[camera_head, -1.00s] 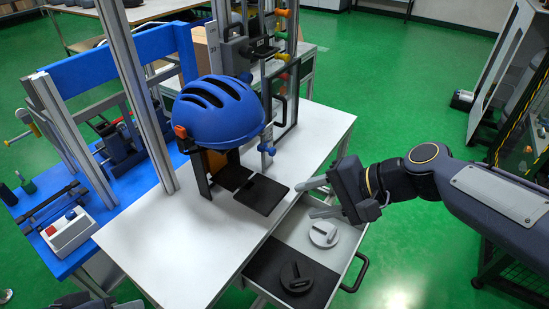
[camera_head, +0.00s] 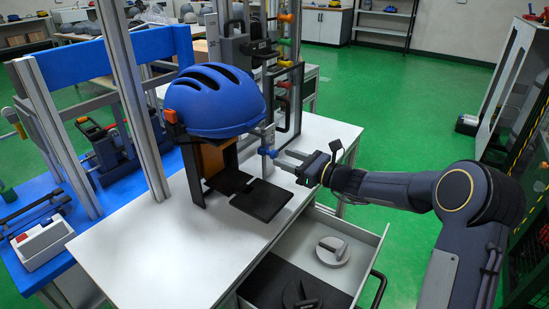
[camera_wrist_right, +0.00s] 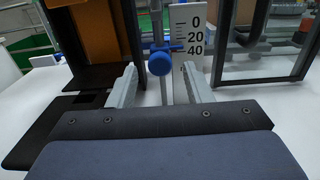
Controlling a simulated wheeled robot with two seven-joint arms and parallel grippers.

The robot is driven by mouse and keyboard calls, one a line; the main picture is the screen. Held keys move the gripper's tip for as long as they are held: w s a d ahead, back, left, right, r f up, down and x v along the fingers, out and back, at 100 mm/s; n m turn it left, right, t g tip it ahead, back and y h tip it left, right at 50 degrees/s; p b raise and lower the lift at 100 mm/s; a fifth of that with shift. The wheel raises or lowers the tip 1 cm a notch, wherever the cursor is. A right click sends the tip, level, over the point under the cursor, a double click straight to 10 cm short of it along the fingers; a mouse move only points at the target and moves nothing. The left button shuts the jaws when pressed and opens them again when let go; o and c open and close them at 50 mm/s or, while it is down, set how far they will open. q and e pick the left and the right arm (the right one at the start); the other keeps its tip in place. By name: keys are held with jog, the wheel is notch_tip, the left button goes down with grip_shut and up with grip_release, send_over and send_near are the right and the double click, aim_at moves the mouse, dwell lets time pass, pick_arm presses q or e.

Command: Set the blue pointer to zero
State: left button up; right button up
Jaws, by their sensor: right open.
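The blue pointer (camera_head: 267,152) with its round knob sits low on the upright beside the helmet. In the right wrist view the blue pointer (camera_wrist_right: 160,64) shows its knob facing me, and its bar reaches toward the white scale (camera_wrist_right: 190,40) marked 0, 20, 40. My right gripper (camera_head: 287,160) is open just in front of the knob. In the right wrist view my right gripper's two fingers (camera_wrist_right: 158,78) lie either side of the knob, with nothing visibly clamped. My left gripper is not in view.
A blue helmet (camera_head: 213,100) sits on the stand above dark plates (camera_head: 262,199) on the white table (camera_head: 150,245). An open drawer (camera_head: 365,247) with pucks is below my right arm. A framed clear panel (camera_wrist_right: 262,42) stands right of the scale.

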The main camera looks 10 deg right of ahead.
aim_at(277, 154)
jog(key=x, duration=0.4)
jog(key=shift+w+a, duration=0.3)
jog(key=shift+c, duration=0.3)
grip_shut()
